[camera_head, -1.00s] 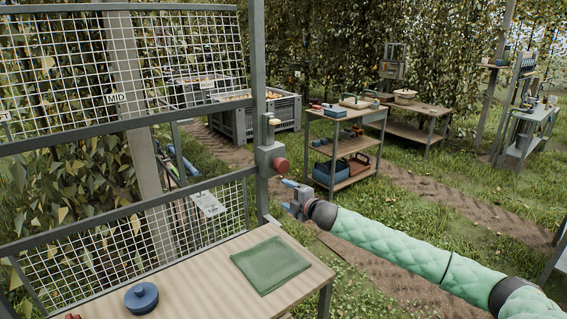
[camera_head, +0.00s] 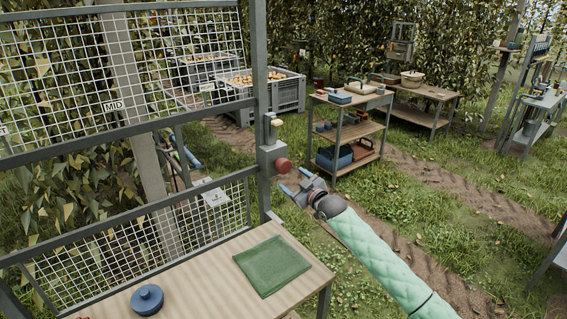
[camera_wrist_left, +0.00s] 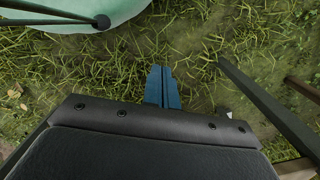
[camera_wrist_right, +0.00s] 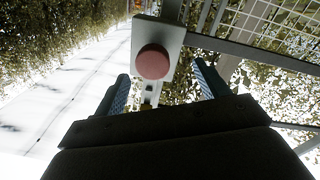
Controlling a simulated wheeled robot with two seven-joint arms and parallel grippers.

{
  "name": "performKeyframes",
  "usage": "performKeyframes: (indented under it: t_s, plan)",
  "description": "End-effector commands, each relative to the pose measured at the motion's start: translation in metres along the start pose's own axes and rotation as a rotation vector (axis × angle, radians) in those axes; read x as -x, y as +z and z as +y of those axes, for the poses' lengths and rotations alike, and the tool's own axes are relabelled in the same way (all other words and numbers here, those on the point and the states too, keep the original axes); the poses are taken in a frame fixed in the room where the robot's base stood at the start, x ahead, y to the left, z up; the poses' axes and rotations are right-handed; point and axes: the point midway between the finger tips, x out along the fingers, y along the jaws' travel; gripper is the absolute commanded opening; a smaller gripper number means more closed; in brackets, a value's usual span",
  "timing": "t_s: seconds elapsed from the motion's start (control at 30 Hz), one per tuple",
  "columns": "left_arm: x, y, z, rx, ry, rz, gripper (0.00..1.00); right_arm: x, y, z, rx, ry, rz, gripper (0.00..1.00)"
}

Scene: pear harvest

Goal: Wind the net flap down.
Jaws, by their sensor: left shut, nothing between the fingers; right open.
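The wire net flap (camera_head: 70,75) hangs in a grey metal frame at the left of the head view, with a MID label (camera_head: 113,106) on a crossbar. A grey winder box (camera_head: 268,158) is fixed to the frame post and has a red round knob (camera_head: 283,164). In the right wrist view the red knob (camera_wrist_right: 154,62) shows ahead, between the lines of the fingers. My right gripper (camera_head: 294,188) is open and empty, just below and right of the knob, apart from it. My left gripper (camera_wrist_left: 162,88) is shut and empty above grass; it is not in the head view.
A wooden table (camera_head: 200,275) stands in front of the frame with a green cloth (camera_head: 271,265) and a blue lidded pot (camera_head: 147,299). A shelf cart (camera_head: 345,135) and fruit crates (camera_head: 265,95) stand behind.

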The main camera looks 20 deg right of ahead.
Motion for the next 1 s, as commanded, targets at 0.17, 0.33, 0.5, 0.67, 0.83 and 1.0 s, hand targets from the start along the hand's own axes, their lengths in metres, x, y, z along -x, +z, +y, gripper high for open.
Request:
performKeyframes:
  t_s: [0.17,0.33,0.5,0.67,0.83,1.0]
  plan:
    - [-0.052,0.034,-0.001,0.0,-0.002,0.037,0.0,0.003,-0.009,0.018,-0.186,0.002,0.015,0.74]
    - [-0.07,0.036,-0.001,0.0,-0.003,0.122,0.0,0.003,-0.012,0.014,-0.332,-0.02,0.015,0.74]
    - [-0.066,0.017,-0.001,0.0,-0.002,0.223,0.0,0.003,-0.011,0.012,-0.432,-0.03,0.01,0.74]
    - [-0.065,0.013,-0.001,0.001,-0.003,0.248,0.0,0.002,-0.012,0.013,-0.481,-0.031,0.008,0.74]
    - [-0.072,0.018,-0.005,-0.002,-0.007,0.251,0.0,-0.01,-0.014,0.013,-0.485,-0.03,0.008,0.74]
    - [-0.084,0.033,-0.009,-0.007,-0.012,0.254,0.0,-0.033,-0.016,0.013,-0.485,-0.03,0.008,0.74]
